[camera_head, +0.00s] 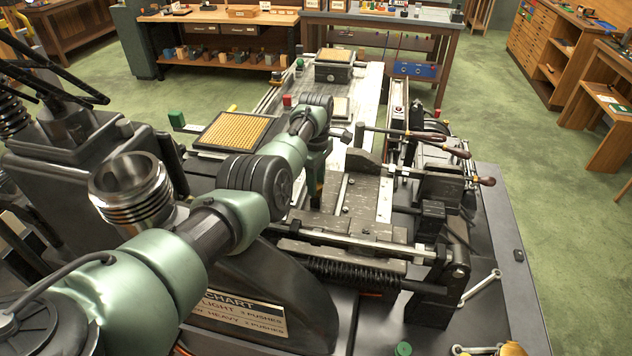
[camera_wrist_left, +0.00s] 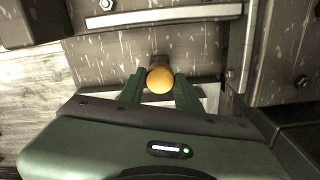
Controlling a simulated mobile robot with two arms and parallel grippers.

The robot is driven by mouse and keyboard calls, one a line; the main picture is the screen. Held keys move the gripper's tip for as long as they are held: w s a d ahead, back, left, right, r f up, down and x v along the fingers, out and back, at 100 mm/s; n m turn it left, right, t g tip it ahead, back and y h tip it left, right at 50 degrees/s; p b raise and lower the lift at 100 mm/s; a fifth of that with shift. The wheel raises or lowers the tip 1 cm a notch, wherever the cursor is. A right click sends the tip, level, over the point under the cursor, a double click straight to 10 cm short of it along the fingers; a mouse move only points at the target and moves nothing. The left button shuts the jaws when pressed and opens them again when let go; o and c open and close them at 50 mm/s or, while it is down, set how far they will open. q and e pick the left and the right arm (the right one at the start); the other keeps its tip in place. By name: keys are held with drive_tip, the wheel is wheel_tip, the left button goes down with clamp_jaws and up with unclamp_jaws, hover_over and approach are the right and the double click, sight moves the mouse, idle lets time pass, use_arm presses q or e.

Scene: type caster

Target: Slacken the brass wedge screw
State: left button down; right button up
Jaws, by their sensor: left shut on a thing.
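The brass wedge screw (camera_wrist_left: 160,78) shows in the left wrist view as a round, golden head at the lower edge of a worn grey metal block (camera_wrist_left: 150,45). My left gripper (camera_wrist_left: 160,92) has its two green fingers on either side of the head, shut on it. In the head view, my left arm reaches in from the lower left. The screw cannot be made out in the head view. My right gripper is in neither view.
Wooden-handled levers (camera_head: 430,137) stick out on the machine's right side. A tray of brass-coloured pieces (camera_head: 232,132) lies left of the arm. A metal crucible-like cylinder (camera_head: 130,185) stands at the left. Workbenches (camera_head: 220,17) line the back; green floor is open at the right.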

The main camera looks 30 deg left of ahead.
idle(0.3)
use_arm(q)
drive_tip(key=c, duration=1)
unclamp_jaws()
drive_tip(key=shift+f, duration=0.1)
drive_tip(key=shift+r+b, duration=0.35)
drive_tip(key=shift+r, duration=3.55)
